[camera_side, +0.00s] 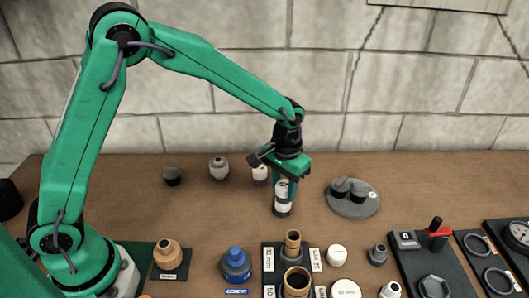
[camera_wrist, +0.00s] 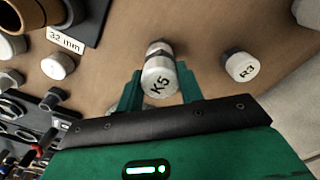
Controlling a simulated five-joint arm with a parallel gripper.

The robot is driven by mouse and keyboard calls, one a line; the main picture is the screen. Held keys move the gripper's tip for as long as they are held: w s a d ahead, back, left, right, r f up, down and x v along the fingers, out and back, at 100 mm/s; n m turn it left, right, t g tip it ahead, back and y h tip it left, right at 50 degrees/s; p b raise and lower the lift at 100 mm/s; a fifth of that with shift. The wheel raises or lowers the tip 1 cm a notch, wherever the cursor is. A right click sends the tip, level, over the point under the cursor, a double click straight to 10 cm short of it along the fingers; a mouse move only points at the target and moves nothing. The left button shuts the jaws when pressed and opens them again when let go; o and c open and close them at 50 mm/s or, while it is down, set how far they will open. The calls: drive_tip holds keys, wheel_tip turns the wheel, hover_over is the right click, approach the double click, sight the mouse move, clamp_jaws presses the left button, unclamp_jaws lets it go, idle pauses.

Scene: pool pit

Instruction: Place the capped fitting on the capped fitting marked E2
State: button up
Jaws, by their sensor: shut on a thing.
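My gripper (camera_side: 286,178) is shut on a white-capped fitting marked K5 (camera_wrist: 160,80), with its jaws on both sides of it. In the side view, a pale and dark banded column (camera_side: 282,208) stands upright under my gripper, its foot at the table. I cannot tell whether this is one fitting or one above another. Another white-capped fitting, marked R3 (camera_wrist: 243,66), stands to the right in the wrist view, apart from the jaws. I cannot read an E2 mark in either view.
A grey-white fitting (camera_side: 219,168) and a small dark one (camera_side: 172,176) stand to the left. Labelled pipe sockets (camera_side: 296,282), a blue-capped piece (camera_side: 236,265) and a switch panel (camera_side: 415,262) fill the front.

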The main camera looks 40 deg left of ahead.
sight(284, 184)
drive_tip(key=shift+f, duration=0.1)
drive_tip(key=o, duration=1)
wheel_tip(284, 184, up, 12)
drive_tip(key=shift+r, duration=0.1)
idle(0.6)
